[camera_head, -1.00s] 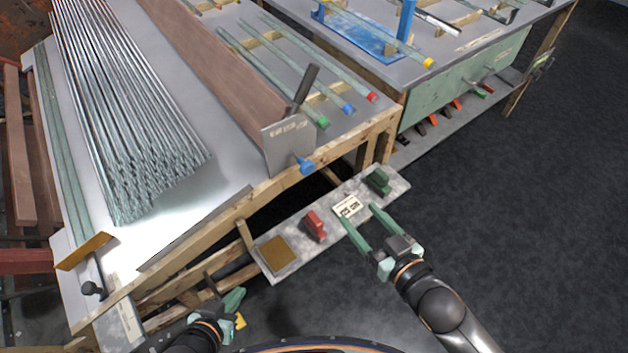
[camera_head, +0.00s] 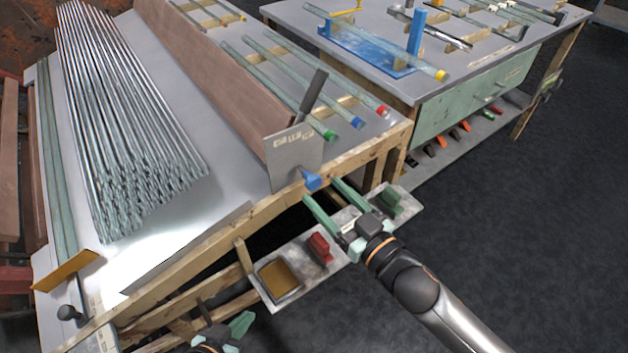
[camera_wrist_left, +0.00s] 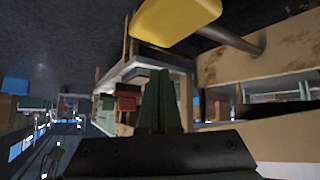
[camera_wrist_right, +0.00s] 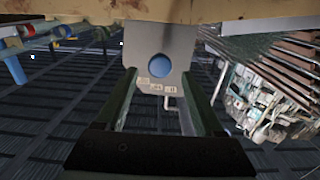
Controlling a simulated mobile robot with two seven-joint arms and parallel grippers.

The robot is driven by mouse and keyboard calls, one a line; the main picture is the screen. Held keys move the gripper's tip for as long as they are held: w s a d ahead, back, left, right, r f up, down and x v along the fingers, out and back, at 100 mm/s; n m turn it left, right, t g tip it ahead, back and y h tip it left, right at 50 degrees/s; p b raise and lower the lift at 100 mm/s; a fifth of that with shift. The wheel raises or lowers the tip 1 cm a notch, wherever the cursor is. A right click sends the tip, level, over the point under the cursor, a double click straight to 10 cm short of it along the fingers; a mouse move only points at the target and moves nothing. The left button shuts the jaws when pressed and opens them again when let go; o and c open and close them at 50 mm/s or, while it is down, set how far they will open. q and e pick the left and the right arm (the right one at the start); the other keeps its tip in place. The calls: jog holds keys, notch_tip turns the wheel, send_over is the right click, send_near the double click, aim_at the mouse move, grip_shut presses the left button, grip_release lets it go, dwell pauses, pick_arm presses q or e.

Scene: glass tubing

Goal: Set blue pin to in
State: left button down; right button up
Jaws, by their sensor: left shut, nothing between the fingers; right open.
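The blue pin (camera_head: 311,180) sticks out from the lower corner of a grey metal plate (camera_head: 290,158) at the bench's front edge. In the right wrist view the pin (camera_wrist_right: 160,66) shows end-on as a blue disc on the plate, above small white labels (camera_wrist_right: 157,88) too small to read. My right gripper (camera_head: 320,190) is open and faces the plate, its fingers on either side of the pin's line in the right wrist view. I cannot tell how far its tips are from the pin. My left gripper (camera_head: 241,322) is shut and empty, low at the front.
A shelf below the bench edge carries a red block (camera_head: 320,248), a green block (camera_head: 390,201) and a brown pad (camera_head: 280,277). Glass tubes (camera_head: 130,120) lie on the bench. A yellow part (camera_wrist_left: 175,20) is close above my left fingers. Open floor lies right.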

aim_at(316, 184)
jog(key=shift+x, duration=2.3)
grip_shut()
